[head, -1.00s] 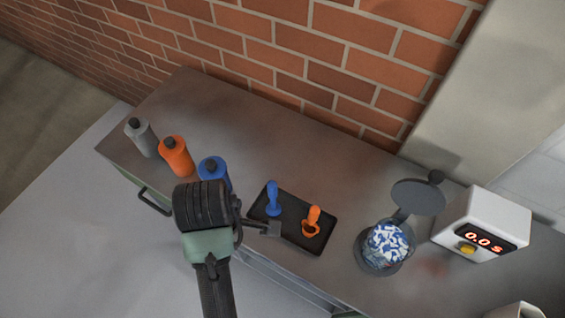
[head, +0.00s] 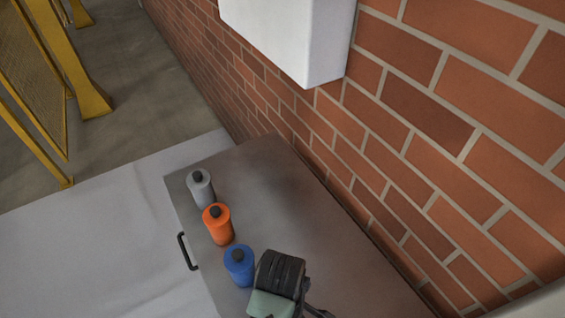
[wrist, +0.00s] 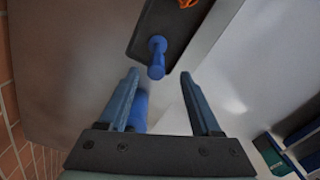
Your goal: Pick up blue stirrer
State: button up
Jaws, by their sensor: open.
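There, part of my arm shows at the bottom, and my gripper's fingertips are not clearly seen.
A grey bottle (head: 201,187), an orange bottle (head: 218,224) and a blue bottle (head: 240,266) stand in a row on the metal counter (head: 290,215). A brick wall (head: 430,130) runs behind. In the wrist view, an orange piece (wrist: 187,3) shows at the top edge.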

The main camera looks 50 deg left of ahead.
jog(key=shift+w+a+f+p, duration=0.15)
jog(key=shift+f+p, duration=0.2)
jog(key=shift+f, duration=1.45)
jog(key=shift+w+a+f+p, duration=0.1)
jog(key=shift+f+p, duration=0.2)
jog(key=shift+f, duration=1.45)
grip_shut()
